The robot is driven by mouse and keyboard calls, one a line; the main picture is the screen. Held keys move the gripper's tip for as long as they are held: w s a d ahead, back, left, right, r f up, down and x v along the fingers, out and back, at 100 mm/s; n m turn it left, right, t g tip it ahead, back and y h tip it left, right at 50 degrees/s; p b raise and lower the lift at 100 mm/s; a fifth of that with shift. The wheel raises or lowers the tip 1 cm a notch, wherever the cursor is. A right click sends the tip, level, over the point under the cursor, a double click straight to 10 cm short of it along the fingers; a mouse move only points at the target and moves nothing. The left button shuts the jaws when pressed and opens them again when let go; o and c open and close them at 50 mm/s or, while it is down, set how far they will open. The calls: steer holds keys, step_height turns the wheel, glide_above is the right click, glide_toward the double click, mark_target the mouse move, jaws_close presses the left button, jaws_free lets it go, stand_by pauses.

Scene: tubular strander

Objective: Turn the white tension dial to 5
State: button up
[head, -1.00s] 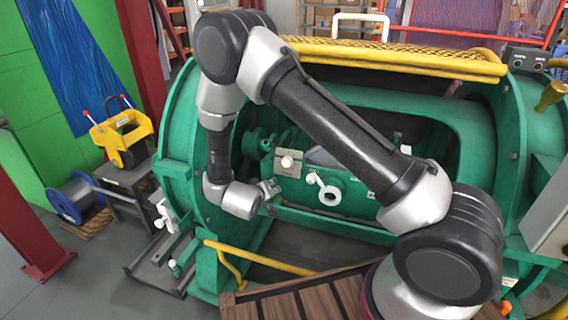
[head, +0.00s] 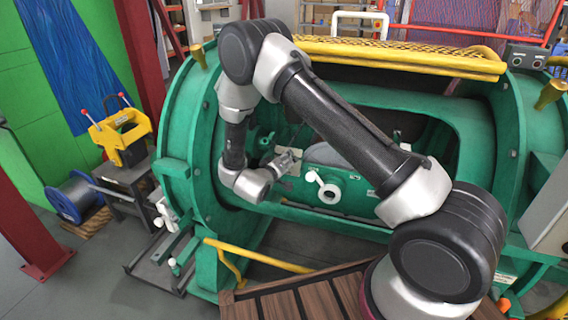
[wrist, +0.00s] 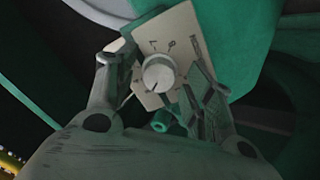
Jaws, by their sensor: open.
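The white tension dial (wrist: 158,74) is a round knob on a pale plate (wrist: 178,40) with dark marks around it, in the wrist view. A short dark line shows near the knob's lower edge; I cannot tell surely which number it points at. My gripper (wrist: 160,68) is open, with one finger left of the knob and one right of it, near the plate's sides. I see no contact with the knob. In the head view my gripper (head: 286,160) is in the machine's opening and covers the dial and most of its plate.
The green round frame (head: 190,110) stands left of my wrist. A yellow rail (head: 258,257) runs below, and a yellow mesh guard (head: 400,54) lies above.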

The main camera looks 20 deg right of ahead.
steer(key=c, duration=1)
steer(key=shift+c, duration=0.2)
steer(key=shift+m, duration=0.5)
steer(key=m, duration=0.5)
steer(key=shift+m, duration=0.3)
steer(key=m, duration=0.3)
steer(key=shift+m, duration=0.3)
steer(key=shift+m+g, duration=0.3)
steer(key=shift+m, duration=1.6)
steer(key=o, duration=1)
steer(key=shift+r, duration=0.1)
